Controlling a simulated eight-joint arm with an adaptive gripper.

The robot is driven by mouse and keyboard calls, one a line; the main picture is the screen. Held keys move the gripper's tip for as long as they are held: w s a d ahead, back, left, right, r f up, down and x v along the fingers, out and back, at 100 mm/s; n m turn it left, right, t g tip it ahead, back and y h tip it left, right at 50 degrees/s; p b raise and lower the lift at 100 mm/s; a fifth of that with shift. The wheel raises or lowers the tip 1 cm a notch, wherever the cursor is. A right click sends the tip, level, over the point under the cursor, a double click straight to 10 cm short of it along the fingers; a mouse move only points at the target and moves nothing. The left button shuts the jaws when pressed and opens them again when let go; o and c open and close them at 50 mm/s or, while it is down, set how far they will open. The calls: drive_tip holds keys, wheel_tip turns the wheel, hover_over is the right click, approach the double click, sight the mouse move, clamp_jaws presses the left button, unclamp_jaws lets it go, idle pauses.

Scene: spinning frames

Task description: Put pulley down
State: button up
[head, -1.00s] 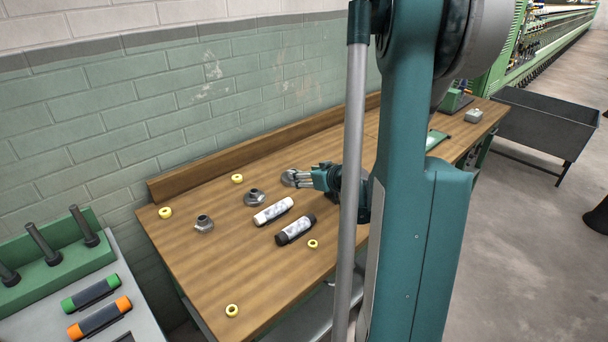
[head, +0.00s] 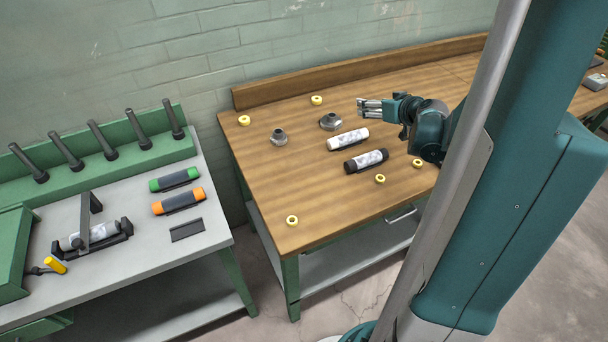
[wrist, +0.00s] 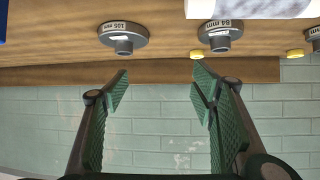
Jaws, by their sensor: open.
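In the wrist view a grey flanged pulley labelled 105 mm (wrist: 124,38) and one labelled 84 mm (wrist: 219,36) stand on the wooden bench, with a third pulley (wrist: 314,37) cut off at the right edge. The head view shows two pulleys, a smaller one (head: 279,137) and a wider one (head: 330,121); the 105 mm one is not clear there, probably hidden by the gripper. My gripper (wrist: 161,78) is open, with nothing between its fingers. In the head view my gripper (head: 362,107) is over the bench, right of the wider pulley.
White-bodied (head: 348,139) and black-ended (head: 366,161) cylinders lie in front of the pulleys. Several yellow rings, one at the front (head: 292,220), dot the bench (head: 270,190). A wooden backboard (head: 300,84) runs along the wall. A grey table (head: 130,240) stands left across a gap.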

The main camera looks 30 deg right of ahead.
drive_tip(key=s+a+r+g+y, duration=0.1)
drive_tip(key=s+a+r, duration=0.1)
drive_tip(key=a, duration=0.7)
drive_tip(key=s+a+r+n+g, duration=0.1)
drive_tip(key=s+a+r, duration=0.15)
drive_tip(key=a, duration=0.55)
drive_tip(key=s+a+r+g+y, duration=0.1)
drive_tip(key=s+a+r, duration=0.15)
drive_tip(key=a, duration=0.65)
drive_tip(key=s+a+r+g, duration=0.1)
drive_tip(key=s+a+g, duration=0.1)
drive_tip(key=s+a, duration=1.3)
drive_tip(key=shift+s+n+h, duration=0.3)
drive_tip(key=shift+s+h, duration=0.1)
drive_tip(key=shift+s, duration=1.7)
drive_tip(key=shift+a, duration=0.1)
